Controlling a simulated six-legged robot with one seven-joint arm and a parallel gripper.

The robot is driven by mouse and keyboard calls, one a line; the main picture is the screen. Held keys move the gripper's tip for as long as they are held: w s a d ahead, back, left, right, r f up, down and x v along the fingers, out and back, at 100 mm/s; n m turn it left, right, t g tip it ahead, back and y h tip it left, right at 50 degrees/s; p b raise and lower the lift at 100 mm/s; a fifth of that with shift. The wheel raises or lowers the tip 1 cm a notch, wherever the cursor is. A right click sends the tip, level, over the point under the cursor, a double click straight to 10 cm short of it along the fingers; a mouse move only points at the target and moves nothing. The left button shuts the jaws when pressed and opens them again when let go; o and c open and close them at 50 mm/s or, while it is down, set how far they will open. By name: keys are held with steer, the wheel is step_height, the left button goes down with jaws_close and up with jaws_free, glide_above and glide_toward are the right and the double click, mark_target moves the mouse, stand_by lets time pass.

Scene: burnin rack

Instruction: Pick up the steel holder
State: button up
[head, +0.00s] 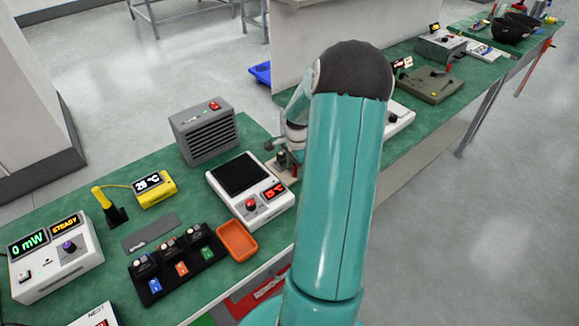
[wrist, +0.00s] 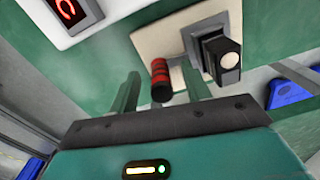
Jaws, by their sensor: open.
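In the wrist view my gripper (wrist: 160,72) is open, with its two green fingers apart. A red-and-black ridged cylinder (wrist: 160,82) shows in the gap between them; I cannot tell whether it is within reach of the fingers, and nothing is clamped. To its right a dark grey block with a pale round face (wrist: 218,55) stands at a beige plate (wrist: 158,40). I cannot tell for certain which of these is the steel holder. In the head view the beige plate (head: 284,168) is partly hidden by my arm, and my fingers are not clearly visible.
A white hotplate-like unit (head: 250,186) with a red display is just left of the plate. A grey vented box (head: 205,130), black module tray (head: 176,262) and orange dish (head: 237,241) stand on the green bench. A tall pale panel (head: 350,30) rises behind.

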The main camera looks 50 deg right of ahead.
steer(key=c, duration=1)
jaws_close()
steer(key=shift+r, duration=0.15)
